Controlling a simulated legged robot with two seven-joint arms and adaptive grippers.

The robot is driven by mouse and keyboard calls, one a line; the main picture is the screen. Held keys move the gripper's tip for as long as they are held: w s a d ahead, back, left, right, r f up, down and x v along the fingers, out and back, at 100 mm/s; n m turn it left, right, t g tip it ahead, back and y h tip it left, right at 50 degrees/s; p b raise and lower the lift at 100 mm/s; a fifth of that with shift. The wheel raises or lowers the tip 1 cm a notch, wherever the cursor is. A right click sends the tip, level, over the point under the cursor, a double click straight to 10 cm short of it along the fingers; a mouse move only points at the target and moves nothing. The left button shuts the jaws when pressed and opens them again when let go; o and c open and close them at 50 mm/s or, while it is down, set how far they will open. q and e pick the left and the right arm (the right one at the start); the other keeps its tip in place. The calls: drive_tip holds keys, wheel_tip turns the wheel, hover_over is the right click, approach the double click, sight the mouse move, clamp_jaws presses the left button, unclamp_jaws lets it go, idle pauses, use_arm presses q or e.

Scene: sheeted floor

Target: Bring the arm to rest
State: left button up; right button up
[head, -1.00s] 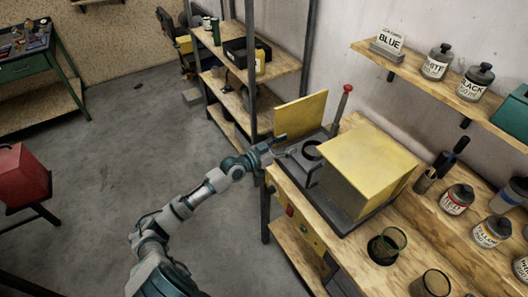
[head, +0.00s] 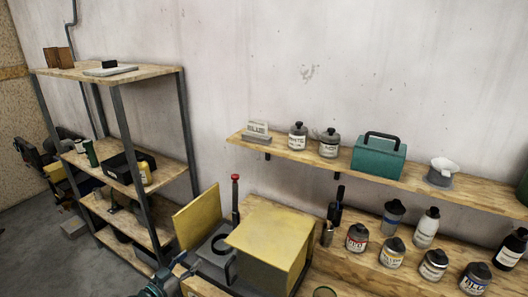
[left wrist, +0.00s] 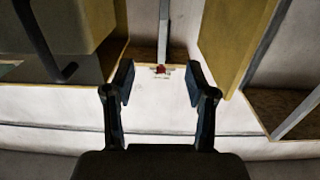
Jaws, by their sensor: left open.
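My left arm shows at the bottom edge of the head view, with its gripper (head: 184,266) beside the left front of a yellow machine (head: 270,238) on the bench. In the left wrist view the gripper (left wrist: 160,84) is open, its two dark fingers apart with nothing between them. Past the fingers are a yellow panel (left wrist: 238,40) at the right and the machine's dark handle (left wrist: 45,45) at the left. Most of my left arm is out of the head view. My right gripper is not in view.
The machine has an upright yellow panel (head: 198,216) and a red-knobbed lever (head: 235,200). Paint bottles (head: 392,252) stand on the bench at the right. A wall shelf (head: 380,175) holds a teal box (head: 379,157). A shelving rack (head: 120,125) stands at the left.

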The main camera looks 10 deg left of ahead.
use_arm(q)
drive_tip(key=s+d+f+g+y, duration=0.1)
drive_tip(key=s+d+f+g, duration=0.3)
drive_tip(key=s+d+f, duration=0.45)
drive_tip(key=s+d+f+g+y, duration=0.1)
drive_tip(key=s+d+f+g, duration=0.3)
drive_tip(key=s+f, duration=0.65)
drive_tip(key=s+a+f+n+g+y, duration=0.1)
drive_tip(key=s+f+n+g+y, duration=0.2)
drive_tip(key=s, duration=0.6)
drive_tip(key=s+a+f+g+y, duration=0.1)
drive_tip(key=s+f+g+y, duration=0.1)
drive_tip(key=s+f, duration=0.5)
drive_tip(key=s+f+g, duration=0.1)
drive_tip(key=s+f, duration=0.1)
drive_tip(key=f, duration=0.9)
drive_tip(key=s+f, duration=0.2)
drive_tip(key=f, duration=1)
drive_tip(key=s+a+f+g, duration=0.1)
drive_tip(key=s+f, duration=1.3)
drive_tip(key=shift+a+f+m, duration=0.2)
drive_tip(key=shift+a+m, duration=0.05)
drive_tip(key=shift+m, duration=0.05)
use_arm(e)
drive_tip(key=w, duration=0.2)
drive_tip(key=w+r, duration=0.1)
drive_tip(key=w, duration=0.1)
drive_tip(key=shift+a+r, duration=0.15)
